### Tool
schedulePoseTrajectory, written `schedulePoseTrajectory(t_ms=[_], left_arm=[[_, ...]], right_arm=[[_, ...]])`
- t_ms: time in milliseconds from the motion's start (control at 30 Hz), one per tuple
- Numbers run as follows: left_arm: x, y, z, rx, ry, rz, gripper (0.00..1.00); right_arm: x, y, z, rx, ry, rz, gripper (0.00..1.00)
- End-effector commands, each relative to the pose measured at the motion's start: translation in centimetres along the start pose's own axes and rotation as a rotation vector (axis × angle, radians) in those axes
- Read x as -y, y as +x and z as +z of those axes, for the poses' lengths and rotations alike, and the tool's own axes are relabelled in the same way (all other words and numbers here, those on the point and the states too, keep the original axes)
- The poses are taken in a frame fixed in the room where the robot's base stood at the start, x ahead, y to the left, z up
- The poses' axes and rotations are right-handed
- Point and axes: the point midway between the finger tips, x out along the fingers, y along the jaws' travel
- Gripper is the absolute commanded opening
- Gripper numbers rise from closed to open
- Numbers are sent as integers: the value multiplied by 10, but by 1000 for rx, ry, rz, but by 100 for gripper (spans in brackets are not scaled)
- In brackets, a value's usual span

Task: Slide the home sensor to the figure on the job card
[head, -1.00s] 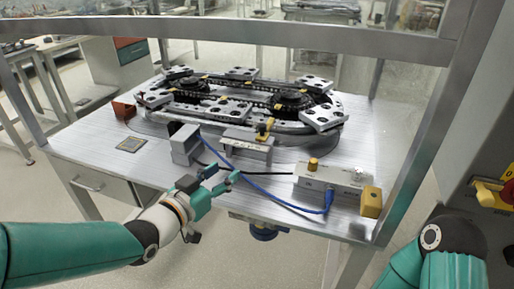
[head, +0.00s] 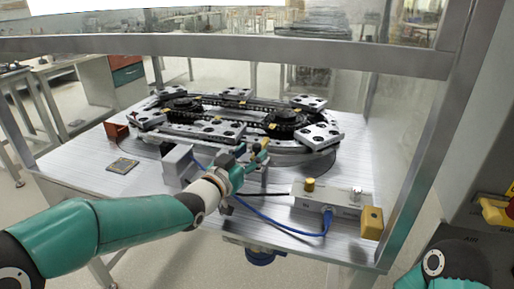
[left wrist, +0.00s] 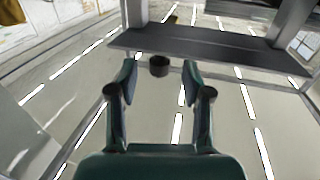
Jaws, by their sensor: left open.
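The ring track (head: 235,118) lies on the metal table, an oval with several grey carriages. At its near side a small yellow piece (head: 264,145), perhaps the home sensor, shows just past my left gripper (head: 247,161). The gripper is open and partly hides the rail there. A small flat plate (head: 122,165), perhaps the job card, lies at left, unreadable. My right gripper is out of view.
A grey block (head: 178,163) stands left of my left gripper. A grey control box (head: 325,197) with a yellow knob, a blue cable (head: 275,222) and a yellow block (head: 372,222) is at the right. Frame posts and a crossbar surround the table.

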Motion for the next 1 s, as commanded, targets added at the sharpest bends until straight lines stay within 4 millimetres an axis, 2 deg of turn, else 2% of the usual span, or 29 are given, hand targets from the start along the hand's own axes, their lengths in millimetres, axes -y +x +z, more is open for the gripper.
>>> schedulePoseTrajectory(t_ms=[100, 233, 600, 667, 900, 1000], left_arm=[[0, 18, 0, 1, -1, 1, 49], [0, 29, 0, 1, 0, 0, 49], [0, 34, 0, 1, 0, -1, 49], [0, 34, 0, 1, 0, -1, 43], [0, 33, 0, 1, 0, -1, 3], [0, 33, 0, 1, 0, -2, 0]], right_arm=[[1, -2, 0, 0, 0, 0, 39], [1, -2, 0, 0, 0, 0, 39], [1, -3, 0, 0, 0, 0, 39], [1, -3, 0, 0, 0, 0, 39], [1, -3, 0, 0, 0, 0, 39], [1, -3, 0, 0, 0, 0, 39]])
